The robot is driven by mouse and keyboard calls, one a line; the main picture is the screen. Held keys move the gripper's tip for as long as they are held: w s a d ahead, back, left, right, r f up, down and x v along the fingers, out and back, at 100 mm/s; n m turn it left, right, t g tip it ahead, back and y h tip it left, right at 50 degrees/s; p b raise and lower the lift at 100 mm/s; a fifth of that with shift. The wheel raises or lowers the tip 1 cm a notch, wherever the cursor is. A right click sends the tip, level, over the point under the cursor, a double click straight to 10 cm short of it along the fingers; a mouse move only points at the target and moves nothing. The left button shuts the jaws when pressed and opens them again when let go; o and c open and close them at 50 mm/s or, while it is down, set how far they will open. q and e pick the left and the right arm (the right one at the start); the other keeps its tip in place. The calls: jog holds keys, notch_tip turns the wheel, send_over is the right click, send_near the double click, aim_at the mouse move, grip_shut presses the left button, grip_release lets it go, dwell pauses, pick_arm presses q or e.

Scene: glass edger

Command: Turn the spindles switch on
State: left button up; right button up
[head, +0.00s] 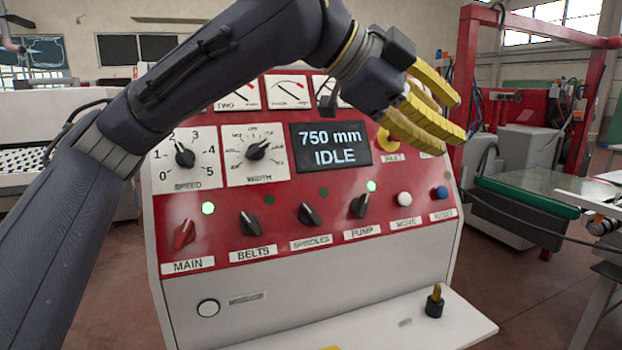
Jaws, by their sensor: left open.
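The spindles switch (309,214) is a black rotary knob above the SPINDLES label on the red control panel (285,190). Its pointer leans up and left, and the small lamp (323,192) above it is dark. My left gripper (445,118) has yellow fingers, which are open and empty. It is in front of the panel's upper right, above and right of the spindles switch and apart from it. The fingers partly cover the area around a yellow button (387,142).
The belts switch (250,223) leans left with a dark lamp. The main switch (184,233) and pump switch (359,205) lean right under lit green lamps. White and blue buttons sit at right.

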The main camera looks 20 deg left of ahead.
pick_arm(q)
notch_tip(320, 180, down, 7)
jog(key=a+m+y, duration=0.1)
jog(key=a+y, duration=0.1)
jog(key=y, duration=0.3)
jog(key=m+t+y, duration=0.1)
jog(key=t+y, duration=0.2)
jog(key=y, duration=0.7)
send_near(310, 212)
jog(key=x, duration=1.1)
jog(key=shift+w+f, duration=0.1)
jog(key=shift+c, duration=0.5)
grip_shut()
